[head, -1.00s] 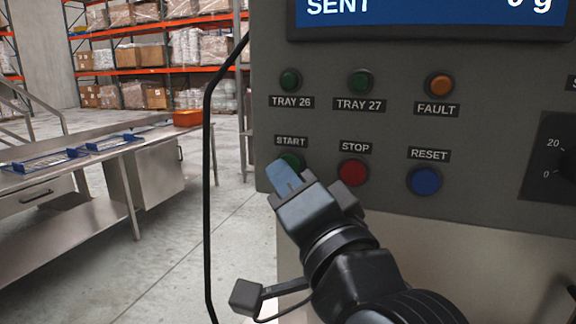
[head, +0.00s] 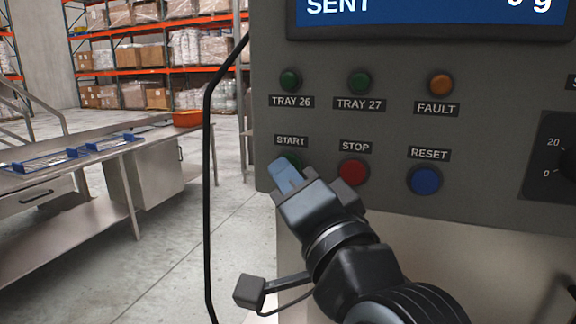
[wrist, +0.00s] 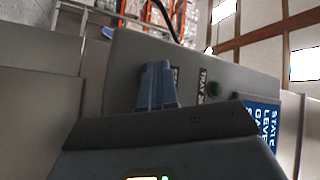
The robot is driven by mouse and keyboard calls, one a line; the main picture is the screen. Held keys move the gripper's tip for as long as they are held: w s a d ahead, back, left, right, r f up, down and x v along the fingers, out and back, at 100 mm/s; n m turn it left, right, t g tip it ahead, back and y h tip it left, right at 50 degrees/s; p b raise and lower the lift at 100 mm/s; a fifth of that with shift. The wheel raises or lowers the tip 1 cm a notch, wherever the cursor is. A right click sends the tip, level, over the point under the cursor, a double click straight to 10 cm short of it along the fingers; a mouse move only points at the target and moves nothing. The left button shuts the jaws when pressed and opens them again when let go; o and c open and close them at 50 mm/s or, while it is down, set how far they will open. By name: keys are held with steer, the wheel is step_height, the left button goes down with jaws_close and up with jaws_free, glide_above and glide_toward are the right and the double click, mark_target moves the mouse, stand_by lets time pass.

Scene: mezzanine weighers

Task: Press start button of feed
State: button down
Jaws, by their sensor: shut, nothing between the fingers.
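The grey control panel (head: 400,125) fills the right of the head view. Its green START button (head: 293,160) sits at the lower left under the START label and is mostly hidden behind my gripper. My gripper (head: 283,173) is shut and empty, its blue fingertips in front of the START button; I cannot tell whether they touch it. In the wrist view the blue fingers (wrist: 156,85) point at the panel face (wrist: 130,65) and cover the button. The red STOP button (head: 353,172) is just right of the gripper, and the blue RESET button (head: 425,180) is further right.
Above are the green TRAY 26 lamp (head: 290,80), green TRAY 27 lamp (head: 360,82) and orange FAULT lamp (head: 441,84). A black cable (head: 207,190) hangs left of the panel. A steel table (head: 90,165) with blue trays stands at left. Open floor lies between.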

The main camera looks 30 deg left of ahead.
stand_by(0.5)
steer(key=shift+s+d+p, duration=0.2)
steer(key=shift+s+p, duration=0.3)
steer(key=shift+s, duration=0.25)
steer(key=s+p, duration=0.1)
steer(key=s, duration=0.1)
steer(key=s+d+p, duration=0.1)
steer(key=s, duration=0.1)
steer(key=shift+s, duration=0.4)
stand_by(0.5)
